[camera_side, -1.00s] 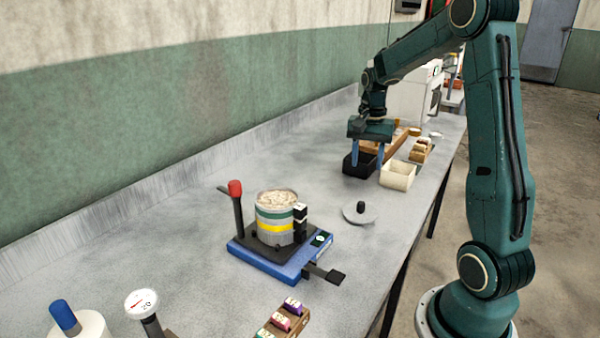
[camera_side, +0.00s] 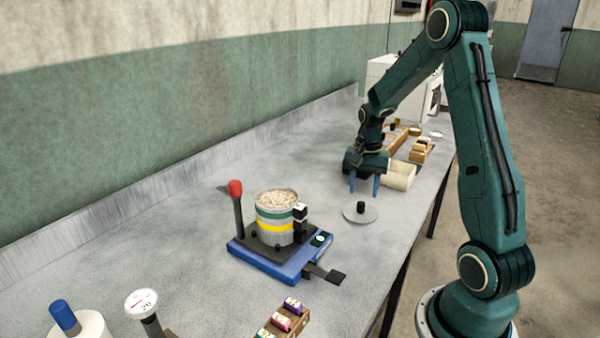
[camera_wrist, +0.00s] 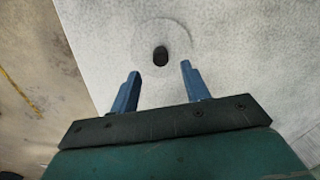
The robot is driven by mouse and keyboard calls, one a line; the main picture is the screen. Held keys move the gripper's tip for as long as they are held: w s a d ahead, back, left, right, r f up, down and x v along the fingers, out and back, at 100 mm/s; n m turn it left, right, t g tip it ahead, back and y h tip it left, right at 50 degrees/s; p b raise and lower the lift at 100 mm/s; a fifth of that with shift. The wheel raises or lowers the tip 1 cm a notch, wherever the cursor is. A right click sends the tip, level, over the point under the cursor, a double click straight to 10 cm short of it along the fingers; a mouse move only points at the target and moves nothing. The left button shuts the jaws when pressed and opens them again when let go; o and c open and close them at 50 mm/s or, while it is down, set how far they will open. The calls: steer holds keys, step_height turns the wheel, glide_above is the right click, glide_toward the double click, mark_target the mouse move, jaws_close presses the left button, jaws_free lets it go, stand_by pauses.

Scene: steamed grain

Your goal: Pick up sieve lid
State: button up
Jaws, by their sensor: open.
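The sieve lid (camera_side: 352,217) is a flat light-grey disc with a small black knob (camera_side: 361,206) on top. It lies flat on the grey bench, right of the blue stand. In the wrist view the lid (camera_wrist: 178,32) is pale against the bench, and its dark knob (camera_wrist: 160,56) shows beyond and between my fingertips. My gripper (camera_side: 364,190) is open and empty, its blue fingers pointing down just above and behind the lid. The open jaws (camera_wrist: 160,70) also show in the wrist view. Nothing is between the fingers.
A sieve can of grain (camera_side: 274,224) stands on a blue base (camera_side: 268,262) with a red-knobbed lever (camera_side: 236,188). Colored blocks (camera_side: 283,323) sit at the front. The bench around the lid is clear.

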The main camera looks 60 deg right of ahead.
mark_target(361, 202)
steer(key=shift+f, duration=2.65)
jaws_close()
steer(key=shift+r, duration=0.15)
step_height(361, 202, up, 20)
